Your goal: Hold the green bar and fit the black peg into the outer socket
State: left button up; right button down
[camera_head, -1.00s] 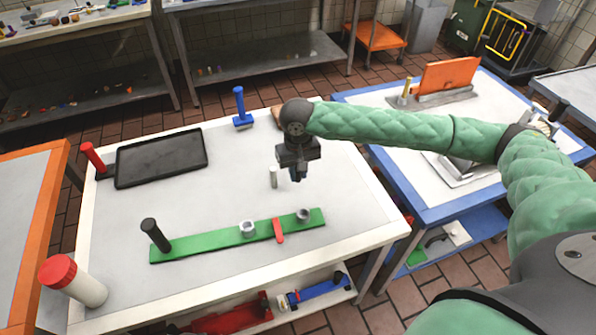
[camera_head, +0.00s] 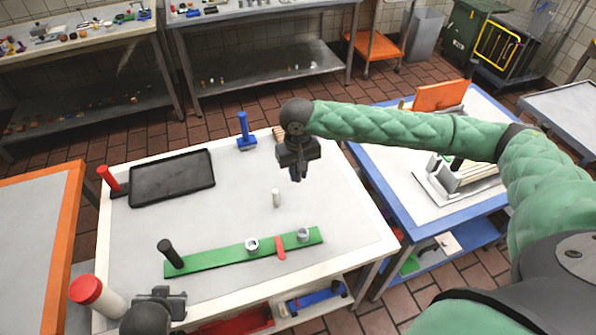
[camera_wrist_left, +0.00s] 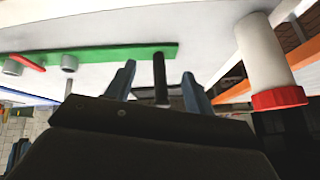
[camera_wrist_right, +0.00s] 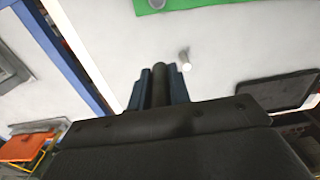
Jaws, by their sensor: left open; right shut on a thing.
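The green bar (camera_head: 215,257) lies on the white table with a black upright handle (camera_head: 171,254) at its left end. It carries two grey sockets: the inner socket (camera_head: 252,244) and the outer socket (camera_head: 303,234) near its right end. My right gripper (camera_head: 297,175) is above the table behind the bar, shut on the black peg (camera_wrist_right: 159,84), which shows between its fingers in the right wrist view. My left gripper (camera_wrist_left: 160,86) is open at the table's front left. In its wrist view the black handle shows between the fingers; I cannot tell whether it is within their reach.
A red strip (camera_head: 280,247) crosses the bar between the sockets. A small pale peg (camera_head: 276,198) stands behind the bar. A red-capped white cylinder (camera_head: 97,295) stands near my left gripper. A black tray (camera_head: 172,177) and a blue-handled thing (camera_head: 245,132) are farther back.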

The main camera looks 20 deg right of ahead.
jog(key=shift+r, duration=0.3)
pick_arm(q)
jog(key=w+d+r+m+t+h, duration=0.2)
jog(key=w+d+r+m+t, duration=0.2)
jog(key=w+d+r+t, duration=0.5)
jog(key=w+d+r+m+t+h, duration=0.2)
jog(key=w+r+m, duration=0.35)
jog(key=r, duration=0.75)
pick_arm(e)
jog(key=shift+s+r, duration=0.1)
pick_arm(q)
jog(key=d+r+m+h, duration=0.9)
jog(key=d+m+h, duration=0.1)
jog(key=m, duration=0.1)
jog(key=s+d+m+g+h, duration=0.7)
jog(key=m+g, duration=0.5)
jog(key=m, duration=0.3)
jog(key=m+g+y, duration=0.6)
jog(key=m+y, duration=1)
jog(key=y, duration=0.5)
send_near(171, 253)
jog(key=shift+w+a, duration=0.1)
jog(key=shift+w, duration=0.35)
jog(key=shift+w+a+f, duration=0.1)
jog(key=shift+a+f, duration=0.1)
jog(key=shift+a, duration=0.2)
jog(key=shift+f+b, duration=1.3)
jog(key=shift+f, duration=4.55)
pick_arm(e)
jog(key=shift+f, duration=1.3)
